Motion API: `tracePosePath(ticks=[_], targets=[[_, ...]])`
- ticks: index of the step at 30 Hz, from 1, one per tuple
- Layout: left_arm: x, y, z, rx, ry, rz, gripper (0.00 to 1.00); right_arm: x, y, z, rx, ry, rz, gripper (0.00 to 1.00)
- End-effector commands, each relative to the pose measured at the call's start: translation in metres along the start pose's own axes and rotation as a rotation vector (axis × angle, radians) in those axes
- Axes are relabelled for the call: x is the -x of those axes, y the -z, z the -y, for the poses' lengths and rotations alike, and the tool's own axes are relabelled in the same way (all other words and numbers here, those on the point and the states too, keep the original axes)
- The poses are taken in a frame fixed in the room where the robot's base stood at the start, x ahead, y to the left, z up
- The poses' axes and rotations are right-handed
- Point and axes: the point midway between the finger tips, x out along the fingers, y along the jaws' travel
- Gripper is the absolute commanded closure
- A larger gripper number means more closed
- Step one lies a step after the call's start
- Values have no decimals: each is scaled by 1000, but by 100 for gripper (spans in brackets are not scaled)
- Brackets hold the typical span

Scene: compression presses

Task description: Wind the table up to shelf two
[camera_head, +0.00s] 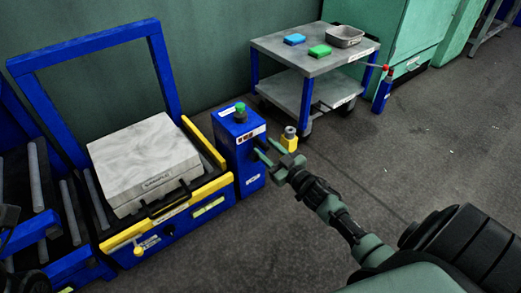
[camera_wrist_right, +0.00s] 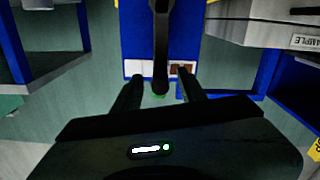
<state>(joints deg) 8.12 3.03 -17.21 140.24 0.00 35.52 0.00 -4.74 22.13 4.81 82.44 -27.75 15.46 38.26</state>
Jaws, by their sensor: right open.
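The table (camera_head: 213,187), blue with yellow edges and rollers, stands at the left and carries a pale block labelled SAMPLE (camera_head: 145,160). A yellow crank-like handle (camera_head: 126,244) sits on its front. A blue box (camera_head: 238,150) with a green knob (camera_head: 240,108) stands at the table's right end; it also shows in the right wrist view (camera_wrist_right: 185,40). My right gripper (camera_head: 263,150) is open beside the box. In the right wrist view, a dark upright bar (camera_wrist_right: 160,45) shows between its fingers; I cannot tell whether they touch it. My left gripper is not clearly seen.
Blue roller racking (camera_head: 42,215) is at the far left. A grey trolley (camera_head: 278,50) holds blue and green blocks and a metal tray (camera_head: 345,36). The floor at right is clear.

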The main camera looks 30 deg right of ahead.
Motion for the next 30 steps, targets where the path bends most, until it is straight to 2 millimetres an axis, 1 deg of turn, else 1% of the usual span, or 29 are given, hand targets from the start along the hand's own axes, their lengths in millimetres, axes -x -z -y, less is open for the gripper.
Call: tracePosePath(ticks=[1,3,6,9,15,16,17,18,20,21,30], targets=[[1,2,-1,-2,-4,-14,100,-8,-2,1,2,1,-3,59],[-1,3,-1,-3,-8,-23,100,-16,-3,0,2,1,-1,59],[-4,4,-2,-5,-13,-33,100,-24,-2,0,2,1,0,59],[-5,5,-2,-5,-14,-36,100,-27,-1,0,2,1,1,59],[-6,5,-2,-5,-15,-36,100,-27,0,0,1,1,1,59],[-6,5,-2,-5,-15,-36,100,-27,0,0,1,1,1,61],[-6,5,-2,-5,-15,-36,100,-27,0,0,1,1,1,70],[-6,5,-2,-5,-15,-36,100,-27,0,0,1,1,1,81],[-6,5,-2,-5,-15,-36,100,-27,0,0,1,0,1,98],[-6,5,-2,-5,-15,-36,100,-27,0,0,1,0,1,100],[-6,5,-2,-5,-15,-36,100,-27,-1,0,3,0,2,100]])
